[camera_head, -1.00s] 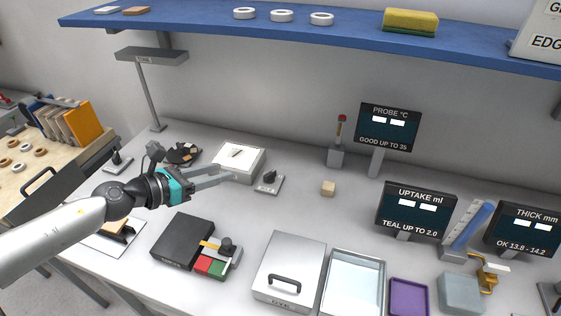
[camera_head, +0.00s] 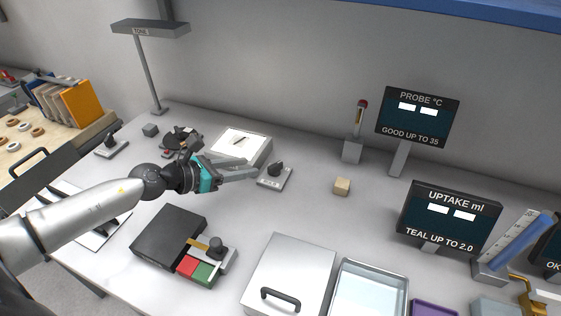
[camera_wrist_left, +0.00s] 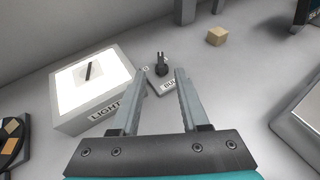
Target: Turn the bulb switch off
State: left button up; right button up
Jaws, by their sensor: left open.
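The bulb switch (camera_head: 275,177) is a small grey plate with a black knob, standing on the bench right of the lit light box (camera_head: 242,148). In the left wrist view the switch (camera_wrist_left: 162,68) shows just beyond and between the fingertips, its label partly hidden by the right finger. My left gripper (camera_head: 248,166) is open and empty, its fingers pointing at the switch from the left. In the left wrist view the gripper (camera_wrist_left: 160,76) has a clear gap between its fingers. My right gripper is not in view.
A beige block (camera_head: 342,187) lies right of the switch. A black box (camera_head: 168,236) and a lidded grey box (camera_head: 290,272) stand in front. A lamp (camera_head: 150,28) rises at the back left.

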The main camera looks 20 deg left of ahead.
aim_at(280, 161)
pick_arm(q)
jog(key=b+x, duration=0.1)
jog(key=x, duration=1.1)
jog(key=shift+w+d, duration=0.1)
jog(key=shift+d, duration=0.05)
jog(key=shift+c, duration=0.2)
grip_shut()
